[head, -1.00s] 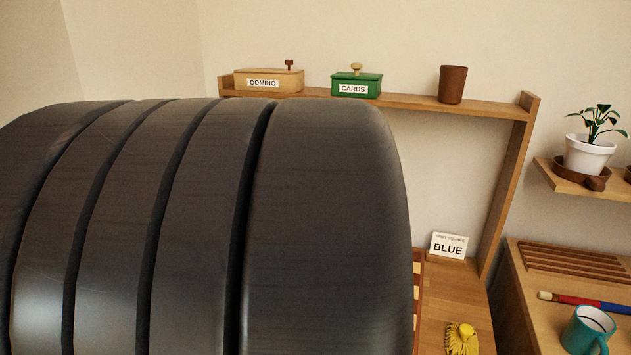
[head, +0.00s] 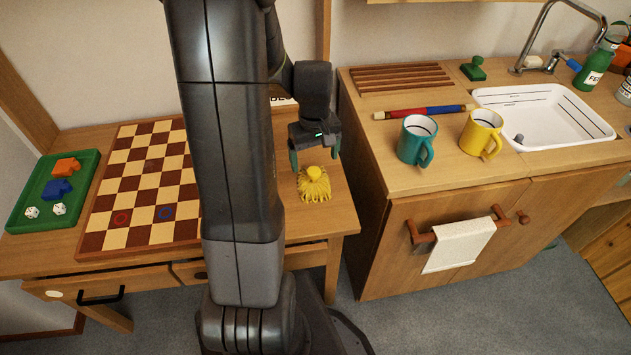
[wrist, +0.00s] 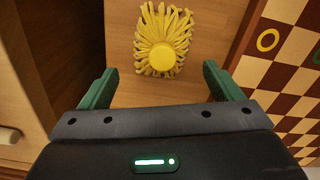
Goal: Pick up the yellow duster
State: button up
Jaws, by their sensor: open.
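The yellow duster (head: 314,185) lies on the wooden table, near its right end, with its strands spread out around a round yellow knob. In the wrist view the duster (wrist: 161,40) is at the top middle, just beyond the green fingertips and centred between them. My gripper (head: 316,163) is open and empty, pointing down at the table just behind the duster. In the wrist view its two fingers (wrist: 160,80) stand wide apart, and neither touches the duster.
The checkered board (head: 84,246) lies left of the duster, with a green tray (head: 14,222) beyond it. Right of the table, a higher counter (head: 385,183) holds a teal mug (head: 416,140), a yellow mug (head: 481,133) and a sink (head: 545,112). Bare tabletop surrounds the duster.

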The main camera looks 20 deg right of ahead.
aim_at(314, 170)
notch_tip(314, 170, down, 8)
jog(key=shift+w+a+r+b, duration=0.1)
jog(key=shift+b, duration=0.5)
jog(key=c, duration=1.2)
notch_tip(314, 170, up, 10)
jog(key=shift+r+p, duration=0.1)
jog(key=shift+p, duration=0.8)
